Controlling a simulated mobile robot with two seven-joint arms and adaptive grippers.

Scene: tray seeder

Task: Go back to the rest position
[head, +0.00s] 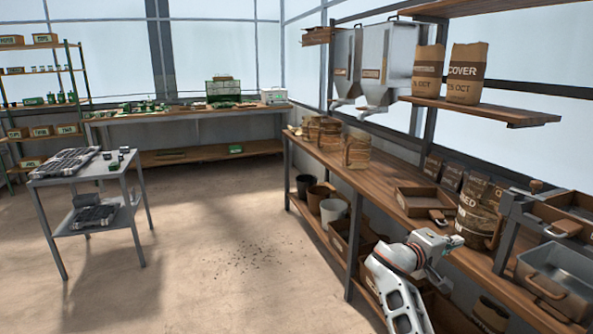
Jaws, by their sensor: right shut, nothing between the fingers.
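My right gripper (449,244) is in the lower right of the head view, at the end of my white arm. It is shut and empty, in front of the long wooden bench (385,193). In the picture its fingertips are beside a printed brown seed bag (478,210); I cannot tell whether they touch it. My left gripper is not in view.
A grey metal tray (560,277) and wooden trays stand at the right. Hoppers (385,62) hang above the bench. A small grey table (85,175) holding black seed trays is at the left. The floor (215,235) between is open, with scattered dark bits.

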